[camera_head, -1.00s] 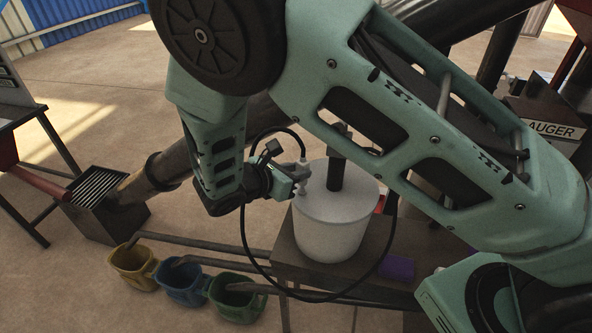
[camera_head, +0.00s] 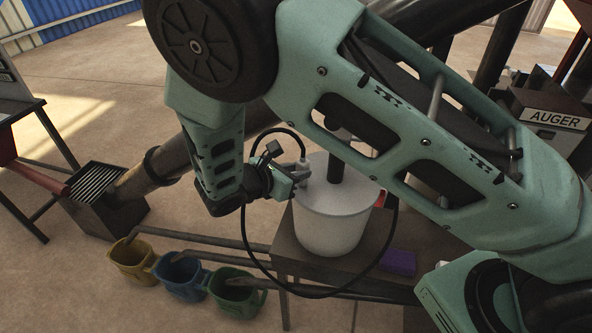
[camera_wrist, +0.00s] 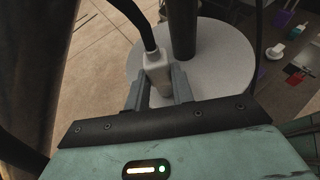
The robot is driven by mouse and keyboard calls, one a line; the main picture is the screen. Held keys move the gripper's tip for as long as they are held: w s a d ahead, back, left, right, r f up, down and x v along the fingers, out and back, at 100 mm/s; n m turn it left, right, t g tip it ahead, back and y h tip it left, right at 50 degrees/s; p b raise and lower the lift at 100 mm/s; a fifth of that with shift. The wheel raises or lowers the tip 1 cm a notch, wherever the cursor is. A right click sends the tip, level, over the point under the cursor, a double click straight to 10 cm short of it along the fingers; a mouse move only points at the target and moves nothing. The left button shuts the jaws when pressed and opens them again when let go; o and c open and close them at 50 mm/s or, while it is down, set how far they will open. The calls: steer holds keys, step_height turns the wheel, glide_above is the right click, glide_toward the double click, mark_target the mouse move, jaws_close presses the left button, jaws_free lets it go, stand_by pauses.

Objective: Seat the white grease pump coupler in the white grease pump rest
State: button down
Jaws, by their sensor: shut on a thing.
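The white grease pump (camera_head: 330,228) is a white pail with a dark upright post, standing on a dark bench. It also shows in the wrist view (camera_wrist: 205,85). My gripper (camera_head: 300,174) is over the pail's left edge, and in the wrist view its two grey fingers (camera_wrist: 158,88) are shut on the white coupler (camera_wrist: 157,70). A black hose runs from the coupler's top. The coupler is over or near the lid; I cannot tell whether it touches anything below. The coupler's lower end is hidden by my gripper, and I cannot make out the rest.
The black hose (camera_head: 246,247) loops down in front of the bench (camera_head: 288,262). A purple block (camera_head: 398,262) lies right of the pail. Yellow (camera_head: 133,262), blue (camera_head: 181,278) and green (camera_head: 237,294) buckets stand on the floor at front left. A box marked AUGER (camera_head: 552,118) is at right.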

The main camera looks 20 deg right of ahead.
steer(key=c, duration=1.1)
jaws_free()
steer(key=b+v, duration=0.5)
steer(key=v, duration=1.2)
steer(key=shift+a+r, duration=0.15)
steer(key=shift+r, duration=0.05)
